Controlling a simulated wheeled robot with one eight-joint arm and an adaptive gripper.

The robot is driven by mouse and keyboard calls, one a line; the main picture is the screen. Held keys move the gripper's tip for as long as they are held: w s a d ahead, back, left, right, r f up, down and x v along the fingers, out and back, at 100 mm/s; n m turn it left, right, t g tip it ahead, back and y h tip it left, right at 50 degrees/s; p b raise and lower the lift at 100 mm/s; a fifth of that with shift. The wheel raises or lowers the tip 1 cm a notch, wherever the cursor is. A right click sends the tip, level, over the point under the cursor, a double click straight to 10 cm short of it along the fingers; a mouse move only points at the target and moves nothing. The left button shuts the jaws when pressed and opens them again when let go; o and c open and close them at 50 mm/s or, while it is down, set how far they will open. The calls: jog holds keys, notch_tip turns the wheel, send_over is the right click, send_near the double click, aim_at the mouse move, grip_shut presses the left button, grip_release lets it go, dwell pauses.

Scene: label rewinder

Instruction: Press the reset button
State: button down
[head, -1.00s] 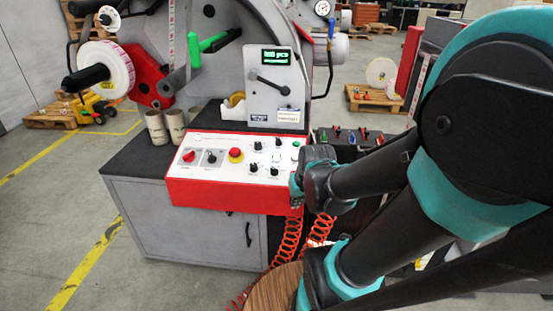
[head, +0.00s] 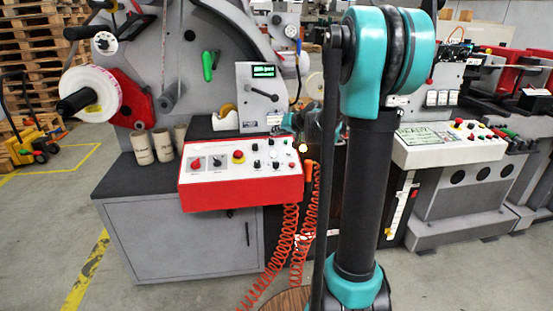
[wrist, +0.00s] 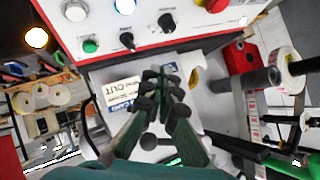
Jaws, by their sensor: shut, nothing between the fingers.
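The white-topped control panel (head: 220,166) with a red front stands on the grey machine. In the wrist view the panel shows a green button (wrist: 90,46), a white button (wrist: 75,10), a pale blue-white lit button (wrist: 124,5), black knobs (wrist: 127,40) and a red mushroom button (wrist: 212,4). The labels are too small to read, so I cannot tell which is the reset button. My gripper (wrist: 164,84) is shut and empty, apart from the buttons, over the white machine face behind the panel.
Cardboard cores (head: 142,147) and a tape dispenser (head: 226,118) stand behind the panel. Coiled orange hoses (head: 283,240) hang at its right. A second machine (head: 450,150) stands at the right.

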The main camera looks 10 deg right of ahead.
dwell(0.4)
jog(key=shift+w+f, duration=0.4)
jog(key=shift+f, duration=1)
jog(key=shift+w+f, duration=0.45)
jog(key=shift+f, duration=0.95)
jog(key=shift+w+f, duration=0.4)
jog(key=shift+f, duration=1)
jog(key=shift+f, duration=0.15)
jog(key=shift+w+f, duration=0.1)
jog(key=shift+f, duration=0.15)
jog(key=shift+w+f, duration=0.1)
jog(key=shift+f, duration=0.3)
jog(key=shift+r, duration=0.1)
jog(key=shift+s+r, duration=0.25)
jog(key=shift+r, duration=0.45)
jog(key=shift+s+r, duration=0.2)
jog(key=shift+r, duration=0.6)
jog(key=shift+s+r, duration=0.25)
jog(key=shift+r, duration=0.6)
jog(key=shift+s+r, duration=0.2)
jog(key=shift+r, duration=0.6)
